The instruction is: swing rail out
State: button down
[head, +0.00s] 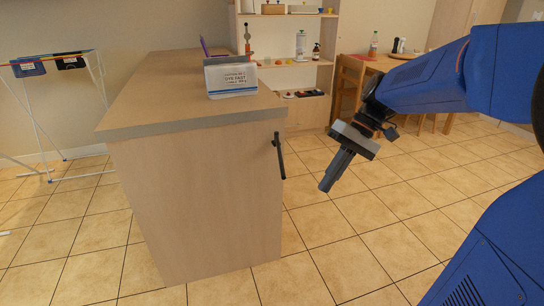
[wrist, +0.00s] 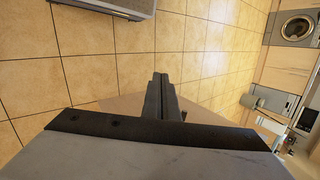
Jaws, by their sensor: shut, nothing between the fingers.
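A short dark rail (head: 279,156) is mounted upright on the right-hand edge of the wooden counter's end panel (head: 205,205), below the worktop. My gripper (head: 326,186) is to the right of the rail, apart from it, pointing down and slightly left over the tiled floor. Its fingers are shut with nothing between them. In the wrist view the shut fingers (wrist: 158,80) point at floor tiles. I cannot make out the rail in that view.
A drying rack (head: 50,75) is at the left, shelves (head: 290,75) behind. A wooden table (head: 365,66) is at the back right. In the wrist view a washing machine (wrist: 296,27) shows at right. The floor around my gripper is clear.

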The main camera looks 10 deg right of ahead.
aim_at(280, 154)
jog(key=shift+s+d+n+t+h, duration=1)
jog(key=shift+s+t+h, duration=1.75)
jog(key=shift+s, duration=2.15)
jog(key=w+a+r+n+g+h, duration=0.1)
jog(key=w+a+r+n, duration=0.25)
jog(key=w, duration=0.25)
jog(key=w+a+r+n+g+h, duration=0.1)
jog(key=w+a+r+n, duration=0.25)
jog(key=w, duration=0.25)
jog(key=w+a+r+n+g+h, duration=0.25)
jog(key=w+a+n, duration=0.45)
jog(key=w+a, duration=0.65)
jog(key=s+d+f, duration=0.1)
jog(key=d+f, duration=0.5)
jog(key=f, duration=0.3)
jog(key=shift+s+f+t, duration=0.25)
jog(key=shift+t, duration=0.15)
